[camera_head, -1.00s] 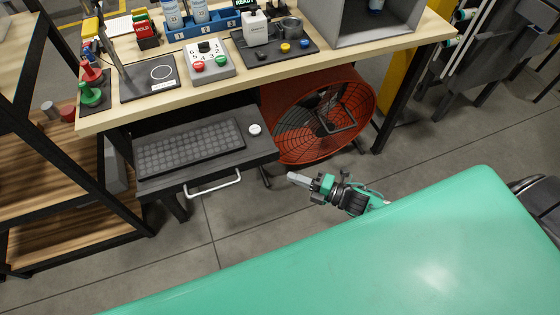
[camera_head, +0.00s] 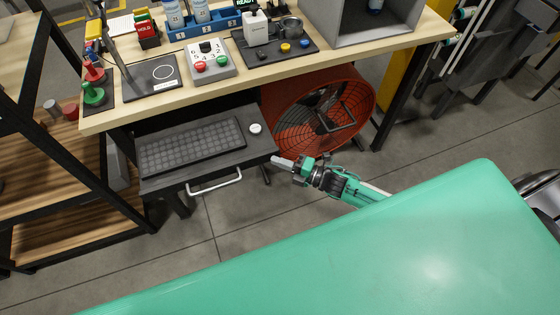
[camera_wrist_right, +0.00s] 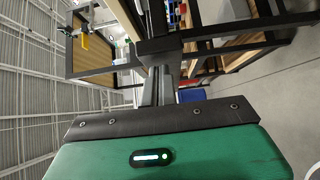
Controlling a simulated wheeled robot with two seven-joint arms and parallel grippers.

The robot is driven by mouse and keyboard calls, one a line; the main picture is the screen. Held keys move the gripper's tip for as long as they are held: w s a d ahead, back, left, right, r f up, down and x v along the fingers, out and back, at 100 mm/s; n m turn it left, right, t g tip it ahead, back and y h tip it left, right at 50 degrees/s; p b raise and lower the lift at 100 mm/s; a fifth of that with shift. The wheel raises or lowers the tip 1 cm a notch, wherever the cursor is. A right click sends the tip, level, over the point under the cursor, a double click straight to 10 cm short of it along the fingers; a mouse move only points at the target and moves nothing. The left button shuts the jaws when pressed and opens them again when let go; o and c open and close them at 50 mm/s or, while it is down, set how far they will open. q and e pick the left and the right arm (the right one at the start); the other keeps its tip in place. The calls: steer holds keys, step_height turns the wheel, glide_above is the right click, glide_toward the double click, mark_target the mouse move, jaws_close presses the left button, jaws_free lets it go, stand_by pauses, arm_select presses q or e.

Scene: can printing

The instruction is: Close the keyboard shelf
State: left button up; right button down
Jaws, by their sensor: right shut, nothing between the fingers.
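The keyboard shelf (camera_head: 220,176) is a dark pull-out tray under the wooden workbench, and it is pulled out. It holds a dark keyboard (camera_head: 192,147) and a small white round mouse (camera_head: 255,128). A pale handle (camera_head: 215,183) runs along its front. My right gripper (camera_head: 275,160) is shut and empty, at the right front corner of the shelf; I cannot tell whether it touches the shelf. In the right wrist view the shut fingers (camera_wrist_right: 158,88) point at dark framework. My left gripper is not in view.
The workbench (camera_head: 270,75) above bears a button box (camera_head: 209,62), trays and bottles. A red fan (camera_head: 318,110) stands under it, right of the shelf. A wooden rack (camera_head: 60,180) stands at the left. The floor in front of the shelf is clear.

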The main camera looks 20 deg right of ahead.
mark_target(256, 108)
steer(key=shift+w, duration=0.1)
